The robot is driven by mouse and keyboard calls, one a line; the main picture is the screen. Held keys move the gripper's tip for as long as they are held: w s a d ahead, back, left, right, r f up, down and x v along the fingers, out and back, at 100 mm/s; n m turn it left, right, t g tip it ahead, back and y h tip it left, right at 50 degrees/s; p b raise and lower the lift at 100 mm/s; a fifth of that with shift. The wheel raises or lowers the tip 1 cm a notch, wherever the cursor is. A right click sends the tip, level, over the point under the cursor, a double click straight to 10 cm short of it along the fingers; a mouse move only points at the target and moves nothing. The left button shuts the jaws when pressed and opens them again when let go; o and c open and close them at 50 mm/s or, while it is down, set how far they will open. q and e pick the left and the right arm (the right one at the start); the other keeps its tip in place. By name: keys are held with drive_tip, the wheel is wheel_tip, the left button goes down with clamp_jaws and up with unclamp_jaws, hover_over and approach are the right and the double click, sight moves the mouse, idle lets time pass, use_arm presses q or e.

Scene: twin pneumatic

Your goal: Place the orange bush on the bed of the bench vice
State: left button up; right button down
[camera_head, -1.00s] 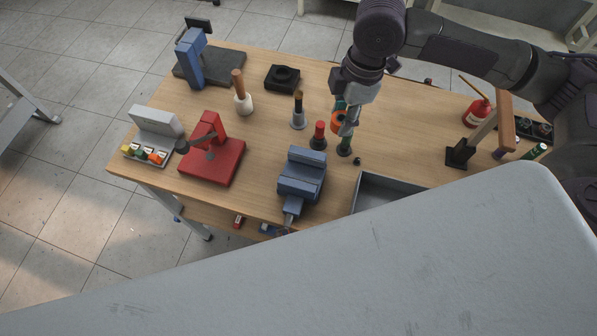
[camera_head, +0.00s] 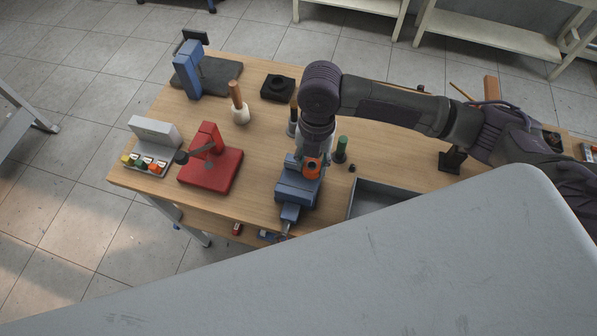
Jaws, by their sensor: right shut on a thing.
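The orange bush (camera_head: 312,168) shows at the tip of my right gripper (camera_head: 314,160), which is shut on it. The gripper points down over the blue bench vice (camera_head: 291,190), at the vice's right side near its bed. I cannot tell whether the bush touches the bed or is held just above it. The arm hides part of the vice's far end. My left gripper is not in view.
A red press (camera_head: 212,168) stands left of the vice. A grey tray (camera_head: 365,192) lies to the right. A green-topped post (camera_head: 341,148) stands just behind the gripper. A wooden-handled tool (camera_head: 238,105) and a black block (camera_head: 278,87) stand farther back.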

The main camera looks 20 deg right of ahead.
sight(298, 185)
drive_tip(key=a, duration=0.1)
drive_tip(key=a+f, duration=0.1)
drive_tip(key=a, duration=0.1)
drive_tip(key=shift+w+f, duration=0.25)
drive_tip(key=shift+f, duration=0.15)
wheel_tip(298, 185, down, 3)
drive_tip(key=shift+f+p, duration=0.1)
drive_tip(key=shift+p, duration=0.6)
drive_tip(key=shift+f, duration=0.45)
drive_tip(key=c, duration=0.7)
unclamp_jaws()
drive_tip(key=shift+f, duration=0.15)
drive_tip(key=shift+o, duration=0.2)
